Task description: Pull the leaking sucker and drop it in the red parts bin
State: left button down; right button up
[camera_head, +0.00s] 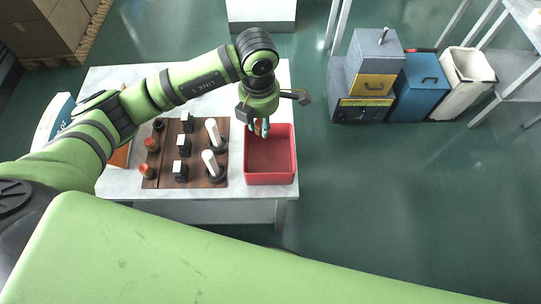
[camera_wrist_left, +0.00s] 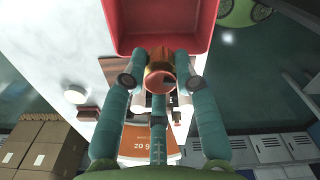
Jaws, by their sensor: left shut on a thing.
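My left gripper (camera_head: 261,130) is over the back edge of the red parts bin (camera_head: 270,178). In the left wrist view its fingers (camera_wrist_left: 160,80) are shut on a copper-orange sucker (camera_wrist_left: 160,62), with the round open end facing the camera. The sucker is hidden by the fingers in the head view. The bin is empty where its floor shows; its red rim (camera_wrist_left: 119,42) also shows in the wrist view, just beyond the sucker. My right gripper is in neither view.
A brown board (camera_head: 198,180) left of the bin holds orange-topped pieces (camera_head: 147,170), dark blocks with white tops (camera_head: 183,145) and white cylinders (camera_head: 209,163) on dark bases. It stands on a pale table (camera_head: 235,210). Cabinets and boxes stand at the back right.

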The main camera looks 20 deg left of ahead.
pick_arm(q)
jog(key=f, duration=0.1)
jog(key=f+b, duration=0.1)
jog(key=f, duration=0.1)
jog(key=shift+w+f, duration=0.2)
jog(key=shift+f, duration=0.05)
jog(key=shift+f+b, duration=0.2)
jog(key=shift+b, duration=0.1)
jog(key=c, duration=0.9)
grip_release()
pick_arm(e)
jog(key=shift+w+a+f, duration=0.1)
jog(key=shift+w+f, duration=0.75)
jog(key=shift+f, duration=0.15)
